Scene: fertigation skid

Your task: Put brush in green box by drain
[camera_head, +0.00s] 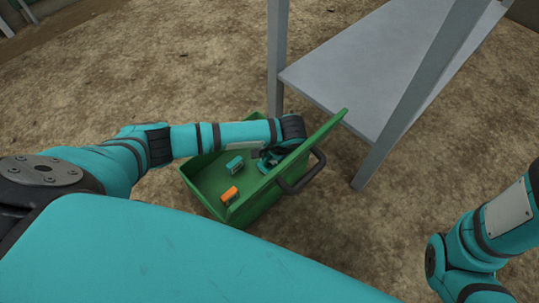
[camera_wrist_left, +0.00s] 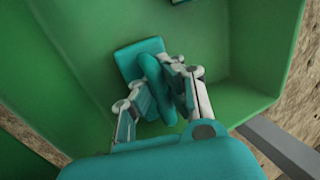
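The green box (camera_head: 208,188) stands on the ground with its lid raised on the right side. My left arm reaches over it, and my left gripper (camera_head: 268,162) is down inside, near the lid side.
A teal and grey item (camera_head: 234,165) and an orange item (camera_head: 230,196) lie in the box. A grey metal table (camera_head: 365,60) with legs stands just behind and right of it. Bare soil (camera_head: 120,85) lies open at the left.

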